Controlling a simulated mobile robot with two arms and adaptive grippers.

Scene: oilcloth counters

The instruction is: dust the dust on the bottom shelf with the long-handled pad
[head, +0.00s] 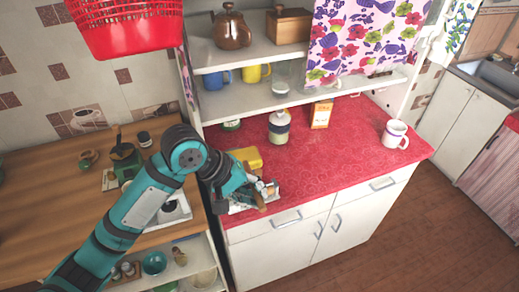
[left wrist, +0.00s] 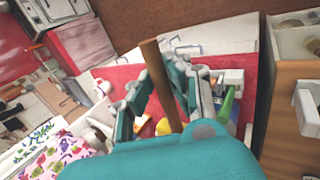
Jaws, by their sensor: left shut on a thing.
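My left gripper (head: 264,190) is low over the front left corner of the red counter. In the left wrist view the gripper (left wrist: 160,95) is shut on a brown wooden handle (left wrist: 157,75), which sticks out past the fingers. The handle also shows in the head view (head: 259,201). I cannot make out its pad. The lower wall shelf (head: 300,97) bears a blue mug (head: 213,80), a yellow mug (head: 252,74) and a glass (head: 282,78). I cannot clearly tell any dust there or on the red surface below. My right gripper is not in view.
On the red counter (head: 345,160) stand a lidded jar (head: 279,127), an orange box (head: 321,115), a white mug (head: 395,134) and a yellow block (head: 247,157). A floral curtain (head: 355,40) hangs before the shelves' right part. The counter's front middle is clear.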

